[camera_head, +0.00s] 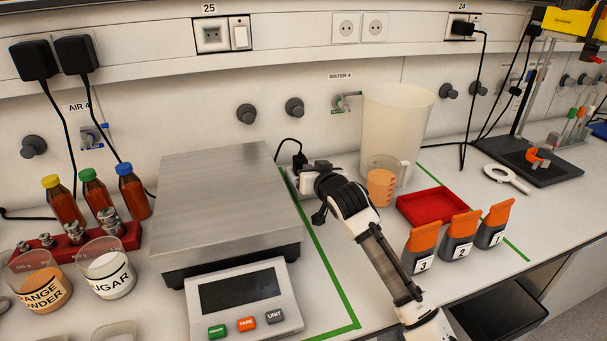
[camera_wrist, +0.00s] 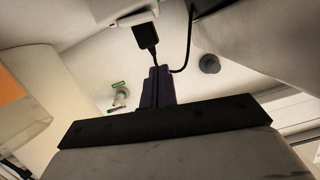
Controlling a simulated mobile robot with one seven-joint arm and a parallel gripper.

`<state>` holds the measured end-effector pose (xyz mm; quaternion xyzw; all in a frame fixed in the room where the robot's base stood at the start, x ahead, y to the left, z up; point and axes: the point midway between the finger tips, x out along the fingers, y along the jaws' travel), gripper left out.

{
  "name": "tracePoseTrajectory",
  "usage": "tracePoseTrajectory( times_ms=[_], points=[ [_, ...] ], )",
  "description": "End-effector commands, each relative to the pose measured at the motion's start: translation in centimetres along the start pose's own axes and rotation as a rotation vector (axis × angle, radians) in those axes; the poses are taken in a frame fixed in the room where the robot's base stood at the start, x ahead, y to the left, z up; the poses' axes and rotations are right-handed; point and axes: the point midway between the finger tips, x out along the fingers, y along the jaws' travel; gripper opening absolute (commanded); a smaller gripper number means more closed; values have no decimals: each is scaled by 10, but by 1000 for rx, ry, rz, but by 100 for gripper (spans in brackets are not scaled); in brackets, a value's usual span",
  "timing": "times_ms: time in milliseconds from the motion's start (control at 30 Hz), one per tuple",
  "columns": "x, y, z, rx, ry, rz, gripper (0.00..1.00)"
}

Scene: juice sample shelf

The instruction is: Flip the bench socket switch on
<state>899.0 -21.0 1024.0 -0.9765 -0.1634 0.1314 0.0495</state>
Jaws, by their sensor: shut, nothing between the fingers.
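A small pale bench socket (camera_head: 292,181) sits on the bench just right of the steel scale, with a black plug (camera_head: 299,160) in it. In the wrist view the black plug (camera_wrist: 147,40) and part of the pale socket (camera_wrist: 116,10) show at the top. My gripper (camera_head: 313,168) is at the socket, beside the plug, and covers much of it. In the wrist view the fingers of my gripper (camera_wrist: 160,72) are together with nothing between them, pointing toward the plug's cable. The socket's switch is hidden, and I cannot tell its position or whether the fingers touch it.
The steel scale (camera_head: 225,200) stands close left of my gripper. A large pale beaker (camera_head: 400,115), a measuring jug (camera_head: 382,185) and a red tray (camera_head: 432,206) stand to the right. Orange-topped containers (camera_head: 459,240) stand nearer the front edge. Wall socket 25 (camera_head: 224,35) is higher up.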

Motion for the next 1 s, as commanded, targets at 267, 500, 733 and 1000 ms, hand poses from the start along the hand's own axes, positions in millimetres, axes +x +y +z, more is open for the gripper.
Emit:
tracePoseTrajectory(
  times_ms=[267,500,733,1000],
  points=[
    [40,0,14,2,-3,2,0],
    [45,0,36,0,0,1,0],
    [46,0,39,0,1,0,0],
    [50,1,40,-18,0,4,0]
  ],
)
